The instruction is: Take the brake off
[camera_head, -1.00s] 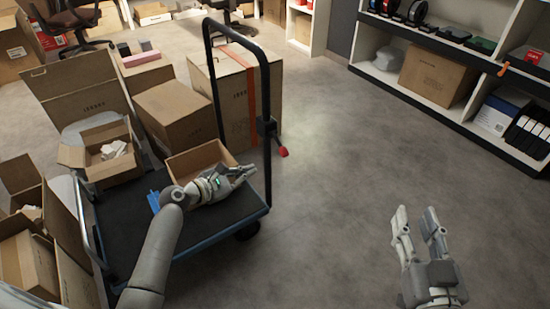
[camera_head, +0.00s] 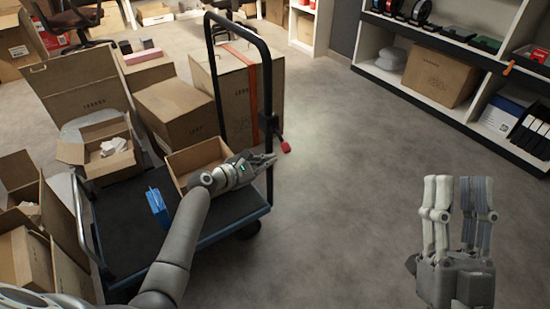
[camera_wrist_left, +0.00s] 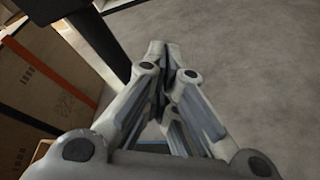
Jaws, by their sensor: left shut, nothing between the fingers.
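The cart's brake lever is a short black arm with a red tip (camera_head: 285,147), fixed low on the right post of the black cart handle (camera_head: 267,80). My left gripper (camera_head: 272,159) is shut and empty beside the post, just below and left of the red tip. I cannot tell whether it touches the post or lever. In the left wrist view its fingertips (camera_wrist_left: 168,46) are together, with the black post (camera_wrist_left: 92,35) to their left; the red tip does not show there. My right gripper (camera_head: 457,181) is open and empty over bare floor.
The cart's dark deck (camera_head: 130,235) carries an open box (camera_head: 205,158) and a blue item (camera_head: 158,207). Large cartons (camera_head: 177,112) stand behind, and open cartons crowd the left. Shelving (camera_head: 460,125) lines the right. The floor right of the cart is clear.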

